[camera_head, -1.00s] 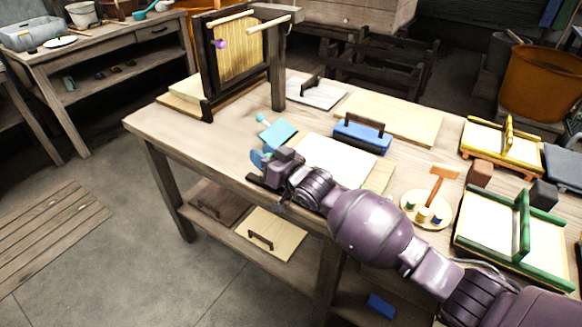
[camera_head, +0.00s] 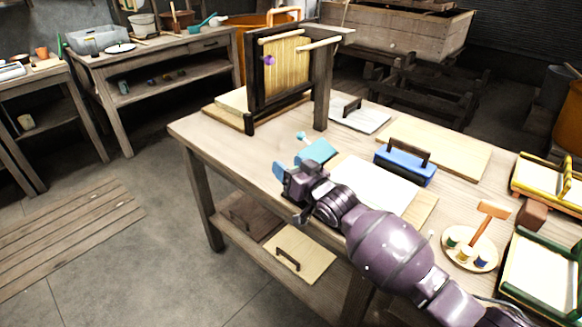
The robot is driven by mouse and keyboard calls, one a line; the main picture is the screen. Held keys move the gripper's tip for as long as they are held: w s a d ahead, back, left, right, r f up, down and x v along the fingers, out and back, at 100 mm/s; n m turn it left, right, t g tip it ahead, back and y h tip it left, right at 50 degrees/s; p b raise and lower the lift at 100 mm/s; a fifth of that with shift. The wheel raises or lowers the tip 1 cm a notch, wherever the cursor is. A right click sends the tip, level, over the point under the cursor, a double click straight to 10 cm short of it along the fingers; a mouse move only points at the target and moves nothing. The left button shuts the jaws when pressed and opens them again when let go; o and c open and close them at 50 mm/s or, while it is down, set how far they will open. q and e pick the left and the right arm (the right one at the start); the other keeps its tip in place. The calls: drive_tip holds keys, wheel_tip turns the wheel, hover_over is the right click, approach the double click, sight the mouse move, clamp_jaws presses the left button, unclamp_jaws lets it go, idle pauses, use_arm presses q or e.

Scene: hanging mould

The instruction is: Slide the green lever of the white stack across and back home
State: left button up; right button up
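A white stack (camera_head: 536,278) sits in a dark green frame (camera_head: 550,237) at the right edge of the workbench, and the picture edge cuts it off. Its green lever cannot be made out clearly in this view. My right gripper (camera_head: 284,176) is over the front edge of the bench, well to the left of the white stack, near a teal scraper-like tool (camera_head: 317,151). Its fingers are small and partly hidden, so I cannot tell whether they are open. My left gripper is not in view.
A wooden frame with yellow strands (camera_head: 279,66) stands at the back left of the bench.

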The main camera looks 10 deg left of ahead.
drive_tip(key=shift+f, duration=0.1)
drive_tip(key=shift+s+d, duration=0.35)
drive_tip(key=shift+d, duration=0.05)
drive_tip(key=p+v, duration=0.2)
drive_tip(key=v, duration=0.7)
drive_tip(key=shift+s+d, duration=0.2)
drive_tip(key=shift+s, duration=0.1)
